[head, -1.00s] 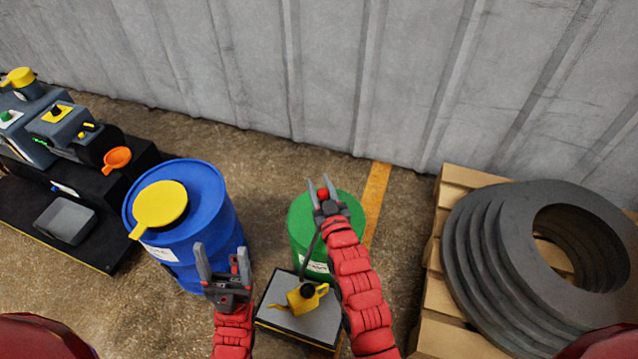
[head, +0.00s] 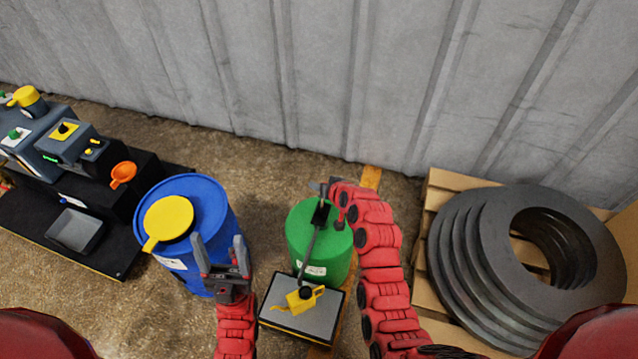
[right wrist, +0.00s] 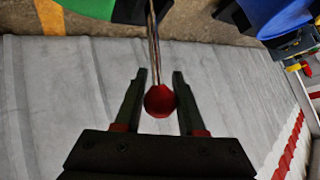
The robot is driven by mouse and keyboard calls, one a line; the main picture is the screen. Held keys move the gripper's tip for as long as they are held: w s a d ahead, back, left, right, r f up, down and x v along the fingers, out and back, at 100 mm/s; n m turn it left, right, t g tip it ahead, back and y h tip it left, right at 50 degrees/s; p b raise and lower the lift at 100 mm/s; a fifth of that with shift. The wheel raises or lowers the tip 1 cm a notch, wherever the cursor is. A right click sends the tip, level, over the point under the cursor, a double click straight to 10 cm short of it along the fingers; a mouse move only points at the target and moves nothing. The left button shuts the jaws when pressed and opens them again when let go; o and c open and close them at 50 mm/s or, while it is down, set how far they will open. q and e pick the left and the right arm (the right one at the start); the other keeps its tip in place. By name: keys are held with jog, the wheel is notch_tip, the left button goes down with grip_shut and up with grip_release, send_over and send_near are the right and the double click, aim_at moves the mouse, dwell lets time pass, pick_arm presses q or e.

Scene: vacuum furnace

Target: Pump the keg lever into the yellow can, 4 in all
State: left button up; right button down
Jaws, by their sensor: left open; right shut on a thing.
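The green keg (head: 338,255) stands behind a low grey-topped platform (head: 325,322). A dark spout (head: 310,248) runs from the keg's top down to the small yellow can (head: 304,299) on that platform. My right gripper (head: 324,187) is above the back of the keg's top. In the right wrist view, it is shut on the red ball knob (right wrist: 159,101) of the thin metal lever (right wrist: 153,45). The knob is hidden in the head view. My left gripper (head: 217,240) is open and empty in front of the blue barrel.
The blue barrel (head: 200,240) with a yellow scoop-shaped top (head: 167,218) stands to the left. A pallet (head: 425,255) with stacked grey rings (head: 470,245) is at the right. A corrugated wall closes the back.

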jog(key=shift+w+d+f+m+g+p, duration=0.1)
jog(key=shift+w+f+m+g+p, duration=0.05)
jog(key=shift+w+g+p, duration=0.15)
jog(key=shift+w+d+f+m+g+p, duration=0.1)
jog(key=shift+w+m+g, duration=0.1)
jog(key=shift+g, duration=0.2)
jog(key=shift+f, duration=0.1)
jog(key=c, duration=0.5)
grip_release()
jog(key=shift+f, duration=0.1)
jog(key=p+v, duration=0.2)
jog(key=v, duration=1.5)
jog(key=shift+d, duration=0.3)
